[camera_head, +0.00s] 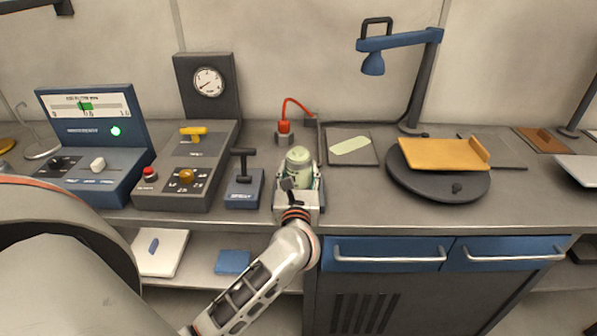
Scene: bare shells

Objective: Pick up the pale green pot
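The pale green pot (298,158) stands upright near the middle of the counter, with its lidded top showing. My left gripper (299,178) is at the pot from the front side, with one finger at each side of it. The gripper and wrist hide the pot's lower front. I cannot tell whether the fingers touch the pot or a gap is left. The pot seems to be on the counter. My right gripper is not in view.
A flat dark tray (351,147) is to the right, then a round turntable (410,186) bearing an orange board (440,153). Blue drawers (388,254) are below.

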